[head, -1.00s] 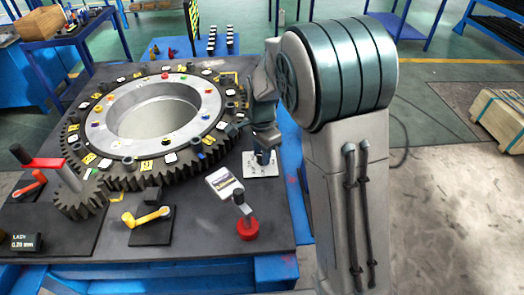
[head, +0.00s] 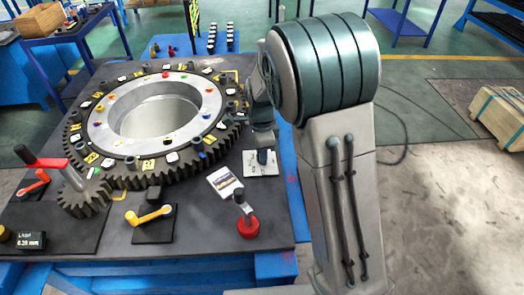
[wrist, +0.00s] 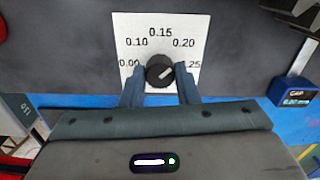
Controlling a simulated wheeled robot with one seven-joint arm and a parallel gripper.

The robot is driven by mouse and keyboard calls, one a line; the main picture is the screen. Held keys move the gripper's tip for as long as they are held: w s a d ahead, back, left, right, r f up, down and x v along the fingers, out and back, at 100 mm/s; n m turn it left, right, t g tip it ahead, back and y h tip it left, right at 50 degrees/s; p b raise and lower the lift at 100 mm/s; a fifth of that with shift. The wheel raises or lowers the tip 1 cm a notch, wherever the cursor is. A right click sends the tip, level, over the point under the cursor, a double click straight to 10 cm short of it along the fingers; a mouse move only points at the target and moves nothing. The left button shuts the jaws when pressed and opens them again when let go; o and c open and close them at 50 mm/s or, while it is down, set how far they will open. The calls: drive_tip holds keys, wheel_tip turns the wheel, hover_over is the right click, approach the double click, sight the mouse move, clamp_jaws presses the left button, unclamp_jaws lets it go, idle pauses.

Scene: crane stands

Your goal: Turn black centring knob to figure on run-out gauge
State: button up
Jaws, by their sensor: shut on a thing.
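The black centring knob (wrist: 160,71) sits on a white dial card (wrist: 190,35) printed 0.00, 0.10, 0.15, 0.20 and a partly covered .25. Its light pointer mark slants up and right, roughly towards the 0.20 to .25 side. My gripper (wrist: 160,84) is shut on the knob, one finger on each side. In the head view my gripper (head: 263,155) is over the white card (head: 260,170) at the table's right edge, and the knob is hidden there. A small blue display (wrist: 291,97) marked GAP reads about 0.00 mm; no display labelled run-out is legible.
A large toothed ring (head: 222,153) fills the table left of my gripper. A red-based lever (head: 248,227), a printed card (head: 224,182) and a yellow crank (head: 148,215) stand in front. A LASH display (head: 30,240) is at front left.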

drive_tip(key=o, duration=1)
drive_tip(key=shift+c, duration=0.2)
drive_tip(key=shift+r, duration=0.1)
wheel_tip(320, 180, up, 14)
drive_tip(key=shift+f, duration=0.2)
